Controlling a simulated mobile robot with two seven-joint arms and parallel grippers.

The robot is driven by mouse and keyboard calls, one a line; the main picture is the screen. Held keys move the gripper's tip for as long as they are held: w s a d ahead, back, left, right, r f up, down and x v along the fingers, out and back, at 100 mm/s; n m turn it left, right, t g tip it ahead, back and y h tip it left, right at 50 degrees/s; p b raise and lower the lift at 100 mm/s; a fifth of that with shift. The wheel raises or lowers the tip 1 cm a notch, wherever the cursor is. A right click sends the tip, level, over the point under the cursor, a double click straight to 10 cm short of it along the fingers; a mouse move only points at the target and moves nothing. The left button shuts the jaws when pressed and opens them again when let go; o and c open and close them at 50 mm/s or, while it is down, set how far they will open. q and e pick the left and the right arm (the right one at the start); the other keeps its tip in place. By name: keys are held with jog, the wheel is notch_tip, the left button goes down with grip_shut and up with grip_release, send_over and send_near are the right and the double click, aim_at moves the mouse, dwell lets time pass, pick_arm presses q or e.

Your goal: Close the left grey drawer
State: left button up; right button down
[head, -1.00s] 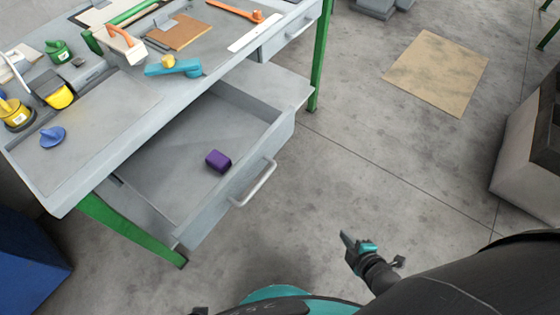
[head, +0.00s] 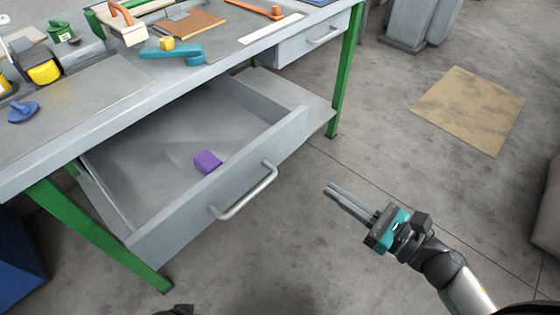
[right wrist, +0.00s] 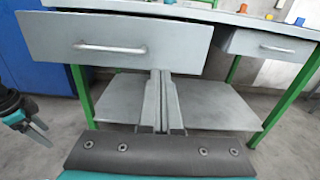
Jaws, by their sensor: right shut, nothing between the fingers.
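The left grey drawer (head: 180,230) is pulled far out from under the workbench, and its inside shows from above. Its silver bar handle (head: 245,194) is on the front panel. A purple block (head: 207,162) lies in the drawer. My right gripper (head: 331,190) is shut and empty, to the right of the handle and apart from it. In the right wrist view the fingers (right wrist: 160,76) point toward the drawer front (right wrist: 175,45), right of the handle (right wrist: 110,48). My left gripper (right wrist: 39,133) shows at that view's left edge, below the drawer; its opening is unclear.
The right drawer (head: 300,47) is shut. Green legs (head: 345,75) and a lower shelf (head: 290,95) are under the bench. Tools, including a teal one (head: 175,53), lie on top. A cardboard sheet (head: 470,108) lies on the floor. Floor in front is clear.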

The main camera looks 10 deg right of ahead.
aim_at(275, 152)
pick_arm(q)
jog(key=shift+w+d+r+b, duration=0.1)
jog(key=shift+w+r+b, duration=0.25)
jog(key=shift+r, duration=0.25)
pick_arm(e)
jog(key=x, duration=1.3)
jog(key=shift+w, duration=0.1)
